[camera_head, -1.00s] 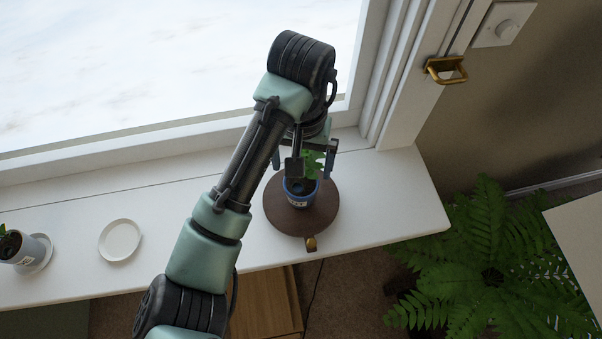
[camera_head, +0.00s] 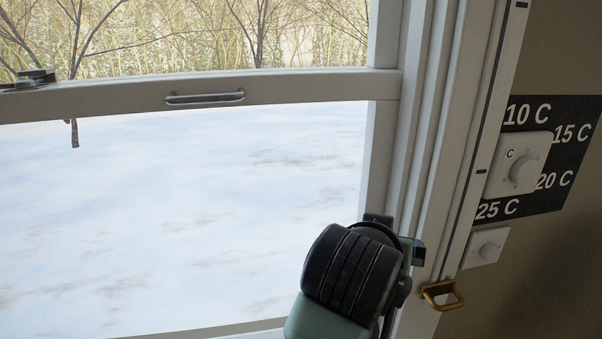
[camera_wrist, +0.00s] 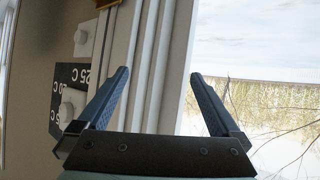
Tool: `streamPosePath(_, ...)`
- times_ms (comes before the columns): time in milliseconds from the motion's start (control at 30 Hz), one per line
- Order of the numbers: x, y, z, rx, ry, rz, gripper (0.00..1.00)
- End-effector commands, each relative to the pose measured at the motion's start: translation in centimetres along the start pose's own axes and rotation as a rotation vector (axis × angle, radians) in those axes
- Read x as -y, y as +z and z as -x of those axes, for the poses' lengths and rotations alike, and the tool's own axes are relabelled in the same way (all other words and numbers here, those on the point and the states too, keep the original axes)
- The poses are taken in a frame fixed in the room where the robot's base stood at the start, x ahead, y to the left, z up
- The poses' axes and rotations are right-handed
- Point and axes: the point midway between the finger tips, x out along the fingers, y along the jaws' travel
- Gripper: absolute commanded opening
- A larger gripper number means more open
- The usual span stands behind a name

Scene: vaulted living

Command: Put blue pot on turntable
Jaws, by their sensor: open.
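My gripper (camera_wrist: 157,98) is open and empty in the wrist view, its two blue fingers spread apart before the window frame. The blue pot and the turntable are in neither view now.
A white window frame (camera_head: 410,150) stands close by, with a brass handle (camera_head: 441,295) low on its right. A dial (camera_head: 519,165) with temperature marks and a smaller knob plate (camera_head: 486,247) are on the wall at right. The window sash (camera_head: 200,97) crosses the upper left.

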Motion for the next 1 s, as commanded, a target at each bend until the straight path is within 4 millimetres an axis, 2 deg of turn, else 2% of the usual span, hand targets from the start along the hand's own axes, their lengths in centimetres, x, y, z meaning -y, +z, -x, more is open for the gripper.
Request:
streamPosePath(33,-1.0,-3.9,2.1,-0.171,0.008,-0.012,1.00)
streamPosePath(67,-1.1,-6.2,3.7,-0.276,0.001,-0.019,1.00)
streamPosePath(100,-1.2,-9.0,6.1,-0.413,-0.013,-0.028,1.00)
streamPosePath(167,-0.8,-12.5,10.3,-0.612,-0.051,-0.041,1.00)
streamPosePath(200,-0.4,-14.3,13.3,-0.736,-0.085,-0.048,1.00)
streamPosePath(300,0.8,-16.9,20.7,-0.997,-0.187,-0.072,1.00)
streamPosePath(400,1.9,-17.6,26.7,-1.182,-0.291,-0.096,1.00)
streamPosePath(500,2.5,-17.5,30.5,-1.290,-0.367,-0.116,1.00)
streamPosePath(633,2.7,-17.3,32.6,-1.346,-0.411,-0.130,1.00)
streamPosePath(1000,2.8,-17.1,32.4,-1.348,-0.412,-0.130,1.00)
